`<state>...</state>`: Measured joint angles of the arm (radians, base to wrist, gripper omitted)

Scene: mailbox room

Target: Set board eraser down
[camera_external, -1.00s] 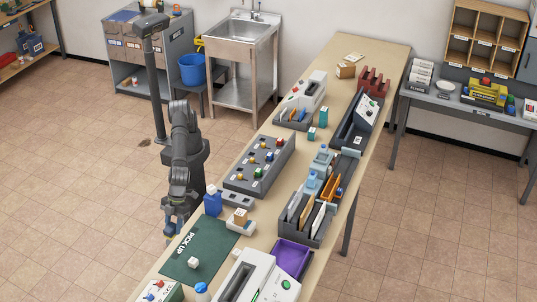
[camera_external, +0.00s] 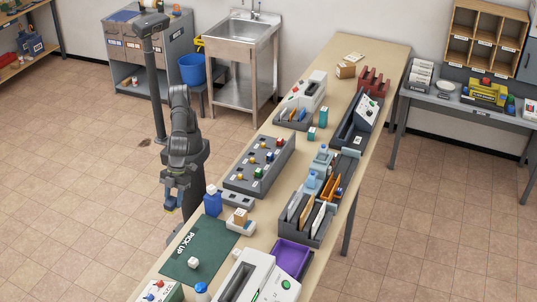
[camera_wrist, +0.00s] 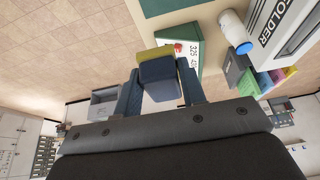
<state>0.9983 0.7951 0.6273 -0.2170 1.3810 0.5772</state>
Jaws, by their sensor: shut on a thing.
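My gripper (camera_wrist: 160,92) is shut on the board eraser (camera_wrist: 161,84), a dark blue block with a yellow-olive strip along its far side. The eraser sits between the two fingers in the wrist view. In the external view my gripper (camera_external: 173,206) hangs by the left long edge of the table, near the top left corner of the green PICK UP mat (camera_external: 213,240). A small blue and yellow patch shows at its fingertips there. The eraser appears held in the air, apart from the table.
On the mat lies a small white cube (camera_external: 193,263). Bare floor lies left of the table.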

